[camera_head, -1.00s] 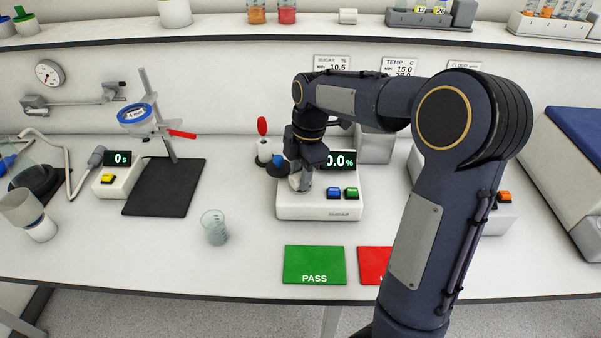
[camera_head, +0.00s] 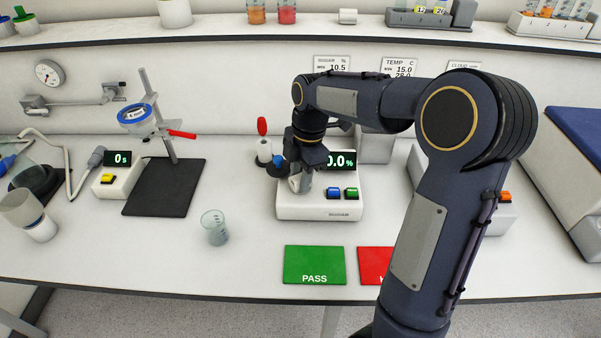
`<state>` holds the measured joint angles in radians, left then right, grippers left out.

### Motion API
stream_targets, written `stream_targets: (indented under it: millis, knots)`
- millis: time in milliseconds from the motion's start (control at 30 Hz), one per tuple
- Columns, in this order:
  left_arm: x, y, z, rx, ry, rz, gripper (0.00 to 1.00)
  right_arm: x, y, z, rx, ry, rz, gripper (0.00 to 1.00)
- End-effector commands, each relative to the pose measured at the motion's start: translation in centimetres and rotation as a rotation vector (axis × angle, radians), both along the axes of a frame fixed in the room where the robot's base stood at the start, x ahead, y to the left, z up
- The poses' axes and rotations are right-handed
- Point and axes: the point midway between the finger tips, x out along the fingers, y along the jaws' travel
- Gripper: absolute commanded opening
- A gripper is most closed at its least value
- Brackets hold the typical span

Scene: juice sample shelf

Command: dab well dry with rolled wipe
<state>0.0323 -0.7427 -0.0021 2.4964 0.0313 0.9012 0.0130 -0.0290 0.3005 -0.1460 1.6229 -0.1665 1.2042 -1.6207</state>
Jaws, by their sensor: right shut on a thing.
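The white sugar meter (camera_head: 310,211) stands on the bench in the middle, with a display reading 0.0 %, a blue button and a green button. My right gripper (camera_head: 297,178) is over the left part of the meter, pointing down. It is shut on the rolled wipe (camera_head: 295,184), a small white piece showing at the fingertips. The well lies under the wipe and gripper and is hidden; I cannot tell if the wipe touches it. My left gripper is not in view.
A small beaker (camera_head: 214,227) stands left of the meter. A green PASS mat (camera_head: 314,265) and a partly hidden red mat (camera_head: 375,265) lie in front. A stand with a black base (camera_head: 165,187) is further left.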

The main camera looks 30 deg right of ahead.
Motion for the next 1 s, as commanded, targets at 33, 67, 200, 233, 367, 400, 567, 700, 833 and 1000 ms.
stream_targets:
  millis: [33,67,200,233,367,400,567,700,833,1000]
  knots:
    - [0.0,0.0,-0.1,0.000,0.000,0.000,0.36,-0.1,0.1,0.0,0.000,-0.001,0.001,0.09]
    - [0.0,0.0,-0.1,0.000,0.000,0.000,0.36,-0.2,0.1,0.0,0.000,-0.001,0.001,0.09]
    - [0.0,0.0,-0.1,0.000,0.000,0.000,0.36,-0.2,0.2,0.0,0.000,-0.001,0.001,0.09]
    - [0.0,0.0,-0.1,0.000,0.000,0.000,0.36,-0.2,0.2,0.0,0.000,-0.001,0.001,0.09]
    - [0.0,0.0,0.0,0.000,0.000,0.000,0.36,0.1,0.2,-0.1,0.000,0.000,0.001,0.09]
    - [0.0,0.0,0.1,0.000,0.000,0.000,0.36,0.2,0.3,-0.1,0.000,0.000,0.001,0.09]
    - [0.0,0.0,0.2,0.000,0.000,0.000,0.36,0.7,0.4,-0.2,0.000,0.000,0.001,0.09]
    - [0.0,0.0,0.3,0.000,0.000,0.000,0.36,0.9,0.4,-0.3,-0.001,0.000,0.001,0.09]
    - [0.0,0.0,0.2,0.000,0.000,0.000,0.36,0.8,0.3,-0.3,-0.001,0.000,0.000,0.09]
    - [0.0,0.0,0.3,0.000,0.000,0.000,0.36,0.6,-0.1,-0.3,-0.002,0.001,-0.001,0.09]
